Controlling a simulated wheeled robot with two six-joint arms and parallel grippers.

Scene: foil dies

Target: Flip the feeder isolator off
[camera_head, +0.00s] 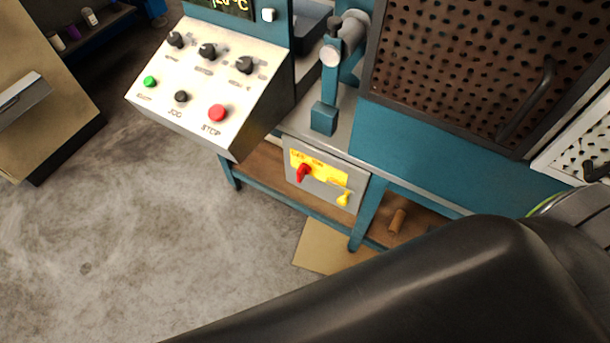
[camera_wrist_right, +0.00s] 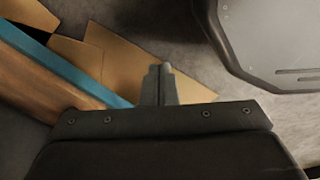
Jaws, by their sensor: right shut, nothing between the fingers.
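The feeder isolator is a grey box (camera_head: 347,206) under the front edge of the blue machine bench. It has a yellow label plate and a red rotary handle (camera_head: 303,172) at its left; the handle stands tilted, and its exact setting is too small to read. In the right wrist view my right gripper (camera_wrist_right: 162,72) is shut and empty, above the floor and cardboard. The isolator is not seen in that view. My left gripper is not in view.
A sloped control panel (camera_head: 180,100) with black knobs, a green button and a red stop button juts out left of the isolator. A perforated guard (camera_head: 450,65) is above right. Cardboard (camera_head: 325,250) lies on the floor below. My dark arm crosses the lower right. Open floor is at left.

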